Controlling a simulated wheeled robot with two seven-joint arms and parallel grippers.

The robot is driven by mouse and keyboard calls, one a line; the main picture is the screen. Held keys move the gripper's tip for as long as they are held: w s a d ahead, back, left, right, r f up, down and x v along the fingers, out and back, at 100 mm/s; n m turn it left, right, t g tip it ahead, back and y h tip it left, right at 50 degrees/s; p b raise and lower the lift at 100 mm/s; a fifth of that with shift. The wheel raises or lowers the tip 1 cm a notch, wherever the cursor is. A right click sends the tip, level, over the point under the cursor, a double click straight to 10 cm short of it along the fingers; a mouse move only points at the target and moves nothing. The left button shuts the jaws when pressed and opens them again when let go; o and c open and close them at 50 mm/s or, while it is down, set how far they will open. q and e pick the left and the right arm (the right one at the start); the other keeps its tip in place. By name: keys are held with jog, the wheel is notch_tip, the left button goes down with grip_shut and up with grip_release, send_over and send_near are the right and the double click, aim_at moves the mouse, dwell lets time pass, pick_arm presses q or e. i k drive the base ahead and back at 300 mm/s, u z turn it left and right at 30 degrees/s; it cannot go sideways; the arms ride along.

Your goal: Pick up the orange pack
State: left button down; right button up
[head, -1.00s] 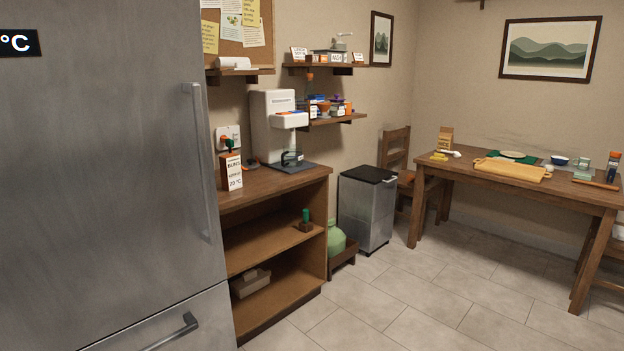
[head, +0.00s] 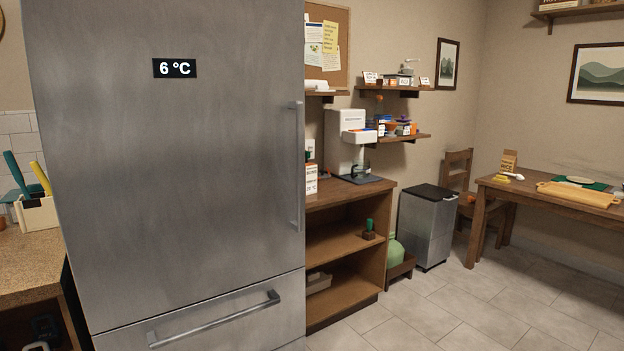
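I cannot single out an orange pack with certainty. Small orange items (head: 391,128) sit among blue and white things on the lower wall shelf, too small to tell apart. A white carton with print (head: 311,178) stands on the wooden cabinet top, partly hidden by the fridge edge. Neither of my grippers is in view.
A large steel fridge (head: 170,190) with a 6 °C display fills the left middle, doors shut. A worktop (head: 28,265) with a utensil holder (head: 38,213) is at left. A bin (head: 427,228), chair and wooden table (head: 560,203) stand right. Tiled floor between is open.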

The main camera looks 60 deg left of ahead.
aim_at(311, 169)
jog(key=u, duration=0.45)
jog(key=i, duration=2.15)
jog(key=u, duration=1.9)
jog(key=i, duration=1)
jog(key=u, duration=1)
